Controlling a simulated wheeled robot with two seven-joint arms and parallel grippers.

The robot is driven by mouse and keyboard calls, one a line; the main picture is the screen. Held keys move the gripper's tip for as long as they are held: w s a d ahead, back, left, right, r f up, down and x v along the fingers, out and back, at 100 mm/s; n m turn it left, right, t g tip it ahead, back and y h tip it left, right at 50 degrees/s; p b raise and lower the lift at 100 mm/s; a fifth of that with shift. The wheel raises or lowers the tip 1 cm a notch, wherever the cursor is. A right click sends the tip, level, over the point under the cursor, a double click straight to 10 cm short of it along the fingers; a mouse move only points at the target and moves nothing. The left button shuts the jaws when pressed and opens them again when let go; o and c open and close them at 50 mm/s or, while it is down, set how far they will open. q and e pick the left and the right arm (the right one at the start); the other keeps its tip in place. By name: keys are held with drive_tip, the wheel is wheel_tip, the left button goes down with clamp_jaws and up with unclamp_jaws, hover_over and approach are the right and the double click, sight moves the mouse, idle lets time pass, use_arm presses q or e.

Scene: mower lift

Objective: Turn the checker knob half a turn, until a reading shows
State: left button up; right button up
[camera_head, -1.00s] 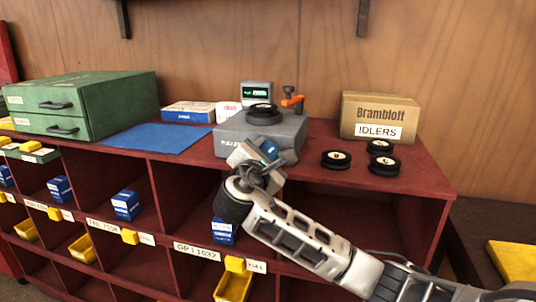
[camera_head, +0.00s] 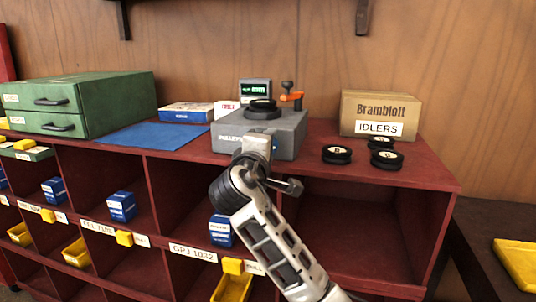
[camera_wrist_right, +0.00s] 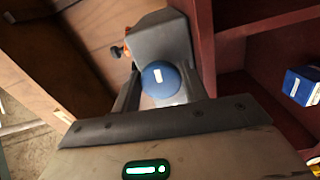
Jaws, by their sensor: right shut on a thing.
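The grey pulley checker (camera_head: 288,138) stands on the red shelf top with a black pulley (camera_head: 263,110) on it. Its small display (camera_head: 254,90) at the back is lit with green marks, too small to read. The blue checker knob (camera_wrist_right: 163,79) with a white mark is on the box's front face. My right gripper (camera_head: 257,145) is at that front face and hides the knob in the head view. In the wrist view the knob sits between its fingers, and the gripper is shut on it. My left gripper is not in view.
An orange clamp handle (camera_head: 291,97) stands at the checker's back right. Several loose pulleys (camera_head: 337,154) lie to the right before a cardboard IDLERS box (camera_head: 380,115). Green drawers (camera_head: 78,103) and a blue mat (camera_head: 150,135) are left. Open cubbies lie below.

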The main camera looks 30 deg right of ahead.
use_arm(q)
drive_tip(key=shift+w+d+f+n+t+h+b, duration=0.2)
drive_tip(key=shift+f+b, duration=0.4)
drive_tip(key=shift+b, duration=0.95)
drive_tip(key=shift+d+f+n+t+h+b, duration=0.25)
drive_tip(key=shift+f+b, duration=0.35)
drive_tip(key=shift+b, duration=0.95)
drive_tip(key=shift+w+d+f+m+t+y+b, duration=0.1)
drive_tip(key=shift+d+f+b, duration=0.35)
drive_tip(key=shift+b, duration=1.1)
use_arm(e)
drive_tip(key=shift+w+a+f+m, duration=0.1)
drive_tip(key=shift+f+m, duration=0.05)
drive_tip(key=shift+m, duration=2.5)
drive_tip(key=shift+a+f+m, duration=0.1)
drive_tip(key=shift+m, duration=2.5)
drive_tip(key=shift+w+f+m, duration=0.1)
drive_tip(key=shift+f+m, duration=0.05)
drive_tip(key=shift+m, duration=2.5)
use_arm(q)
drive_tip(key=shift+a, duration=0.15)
use_arm(e)
drive_tip(key=o, duration=0.9)
drive_tip(key=shift+r, duration=0.1)
drive_tip(key=shift+o, duration=0.2)
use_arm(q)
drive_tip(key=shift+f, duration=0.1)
use_arm(e)
drive_tip(key=shift+s+a, duration=0.1)
